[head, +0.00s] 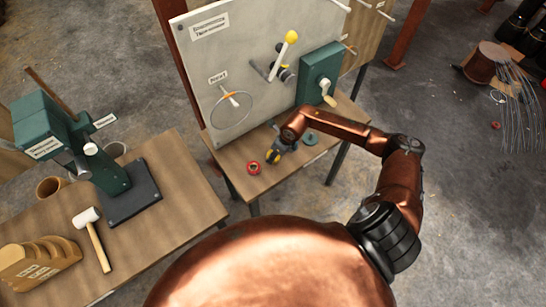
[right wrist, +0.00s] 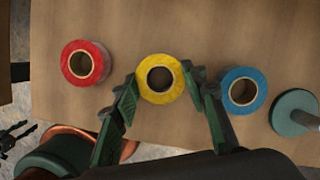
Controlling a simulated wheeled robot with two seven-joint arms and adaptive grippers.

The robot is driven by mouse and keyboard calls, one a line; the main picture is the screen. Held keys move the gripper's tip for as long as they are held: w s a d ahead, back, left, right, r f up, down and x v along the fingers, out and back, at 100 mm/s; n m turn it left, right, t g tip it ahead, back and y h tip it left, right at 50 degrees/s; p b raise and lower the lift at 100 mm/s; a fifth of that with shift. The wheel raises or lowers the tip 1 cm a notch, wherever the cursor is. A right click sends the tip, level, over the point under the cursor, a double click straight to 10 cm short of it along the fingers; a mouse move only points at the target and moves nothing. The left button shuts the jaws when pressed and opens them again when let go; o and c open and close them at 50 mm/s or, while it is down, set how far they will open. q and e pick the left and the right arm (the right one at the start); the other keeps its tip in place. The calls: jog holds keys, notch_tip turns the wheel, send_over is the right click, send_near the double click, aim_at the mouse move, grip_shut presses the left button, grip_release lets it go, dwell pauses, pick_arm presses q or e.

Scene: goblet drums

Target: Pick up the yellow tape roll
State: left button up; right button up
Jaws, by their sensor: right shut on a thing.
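The yellow tape roll (right wrist: 160,98) sits between the two fingers of my right gripper (right wrist: 160,95) in the right wrist view, with both fingertips against its sides. In the head view the roll (head: 272,156) shows only partly, at my right gripper (head: 275,152), low over the wooden table (head: 225,157). I cannot tell whether the roll is resting on the table or just above it. A red tape roll (right wrist: 85,63) is to the left and a blue tape roll (right wrist: 243,88) is close to the right finger. My left gripper is not in view in the head view.
A teal disc with a grey post (right wrist: 296,113) stands right of the blue roll. An upright panel (head: 240,70) with levers and a wheel rises behind the table. A second table (head: 165,240) at left holds a mallet (head: 93,236) and a green press (head: 85,150).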

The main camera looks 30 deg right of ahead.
jog(key=shift+c, duration=0.8)
